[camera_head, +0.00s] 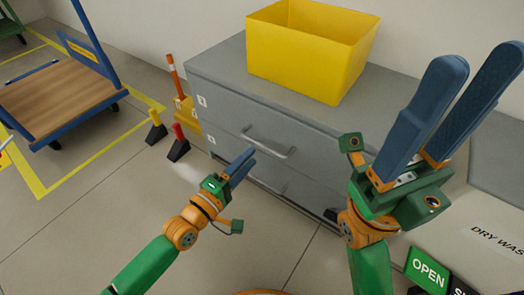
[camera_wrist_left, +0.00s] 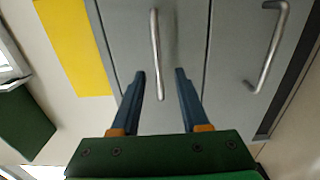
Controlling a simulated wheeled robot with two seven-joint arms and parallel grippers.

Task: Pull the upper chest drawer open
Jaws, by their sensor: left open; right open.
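The grey chest (camera_head: 215,75) stands against the wall. Its upper drawer (camera_head: 225,115) looks closed and has a silver bar handle (camera_head: 268,142). In the left wrist view this handle (camera_wrist_left: 155,45) runs up and down the picture, its lower end between my fingers in the picture; I see no contact. My left gripper (camera_head: 243,163) is open and empty, in front of the chest, just below and left of the handle in the head view. The lower drawer's handle (camera_wrist_left: 268,45) is at right in the wrist view. My right gripper (camera_head: 475,75) is open and empty, raised at the right.
A yellow bin (camera_head: 300,60) stands on the chest top. An OPEN sign (camera_head: 428,268) is at lower right. Floor before the chest is clear.

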